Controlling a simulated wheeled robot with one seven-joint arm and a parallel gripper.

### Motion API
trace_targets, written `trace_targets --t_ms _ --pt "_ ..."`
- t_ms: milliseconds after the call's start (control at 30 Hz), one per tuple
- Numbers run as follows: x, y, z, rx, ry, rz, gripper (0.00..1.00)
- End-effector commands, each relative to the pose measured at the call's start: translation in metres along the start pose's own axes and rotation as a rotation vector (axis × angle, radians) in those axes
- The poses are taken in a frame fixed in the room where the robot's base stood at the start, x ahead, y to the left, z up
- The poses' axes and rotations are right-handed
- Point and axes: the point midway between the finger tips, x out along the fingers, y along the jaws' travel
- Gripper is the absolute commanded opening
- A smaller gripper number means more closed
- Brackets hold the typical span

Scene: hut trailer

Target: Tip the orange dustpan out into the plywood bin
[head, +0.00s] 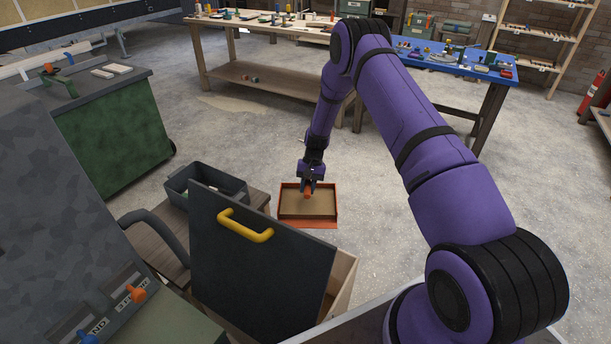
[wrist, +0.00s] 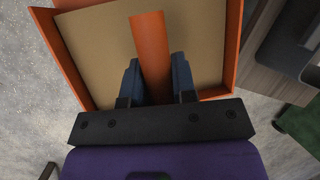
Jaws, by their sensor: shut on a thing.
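The orange dustpan (head: 309,222) is in the middle of the head view, beyond the bin, with a flat brown layer covering its inside. My gripper (head: 308,190) is above it, shut on its orange handle. In the wrist view the two fingers of my gripper (wrist: 157,80) close on both sides of the orange handle (wrist: 150,45), with the brown layer (wrist: 95,45) behind. The plywood bin (head: 342,283) stands at the lower middle, nearer than the dustpan. A dark panel with a yellow handle hides most of it and its inside.
The dark upright panel (head: 250,275) with its yellow handle (head: 245,226) stands in front of the bin. A grey crate (head: 207,183) sits on a low wooden bench to the left. A green cabinet (head: 115,140) is farther left. Open concrete floor (head: 390,200) lies right of the dustpan.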

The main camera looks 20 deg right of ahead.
Motion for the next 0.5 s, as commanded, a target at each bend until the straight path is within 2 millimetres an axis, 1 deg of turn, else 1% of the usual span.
trace_targets --t_ms 33,100,200,333,500 --pt "-0.004 -0.001 -0.017 0.041 0.012 -0.02 0.0" --pt "-0.011 -0.003 -0.032 0.089 0.021 -0.043 0.0" --pt "-0.02 -0.006 -0.047 0.138 0.027 -0.068 0.0" --pt "-0.026 -0.008 -0.055 0.165 0.035 -0.081 0.0" --pt "-0.023 -0.009 -0.05 0.162 0.082 -0.075 0.0"
